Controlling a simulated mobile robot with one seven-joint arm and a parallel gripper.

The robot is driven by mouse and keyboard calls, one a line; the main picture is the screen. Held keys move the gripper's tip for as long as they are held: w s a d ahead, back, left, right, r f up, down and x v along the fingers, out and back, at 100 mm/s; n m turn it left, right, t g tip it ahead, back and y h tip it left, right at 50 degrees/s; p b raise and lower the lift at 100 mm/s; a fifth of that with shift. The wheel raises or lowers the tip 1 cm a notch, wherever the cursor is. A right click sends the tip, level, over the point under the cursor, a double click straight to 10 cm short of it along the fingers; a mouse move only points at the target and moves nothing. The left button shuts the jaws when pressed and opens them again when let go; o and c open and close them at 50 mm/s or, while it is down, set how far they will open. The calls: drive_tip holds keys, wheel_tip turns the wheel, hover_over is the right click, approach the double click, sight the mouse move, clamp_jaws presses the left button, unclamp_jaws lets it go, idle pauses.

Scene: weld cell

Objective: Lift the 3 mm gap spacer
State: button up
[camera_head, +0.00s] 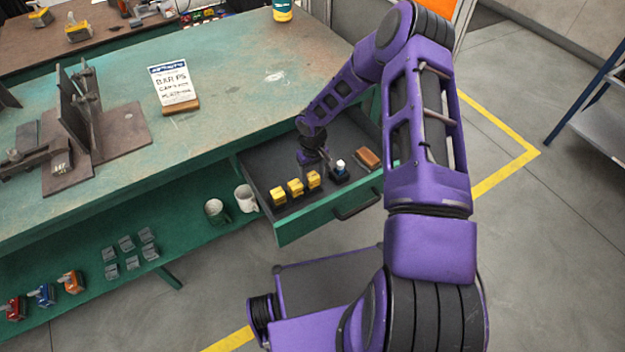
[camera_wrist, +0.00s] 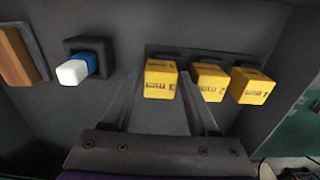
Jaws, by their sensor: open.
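The 3 mm gap spacer is a yellow block (camera_wrist: 160,80) with dark lettering, in the open drawer. In the wrist view it lies between the fingertips of my gripper (camera_wrist: 159,84), which is open and empty. Whether the fingers touch it I cannot tell. In the head view it is the rightmost yellow block (camera_head: 314,180), just below my gripper (camera_head: 314,165). The 2 mm spacer (camera_wrist: 209,83) and another yellow spacer (camera_wrist: 250,86) stand to its right in the wrist view.
A blue and white item (camera_wrist: 77,69) in a dark holder and a wooden block (camera_wrist: 20,58) lie left of the spacer in the wrist view. The drawer (camera_head: 310,222) has side walls close around. Two mugs (camera_head: 246,198) stand on the shelf beside it.

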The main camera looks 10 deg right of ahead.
clamp_jaws()
idle(0.3)
drive_tip(key=shift+r, duration=0.1)
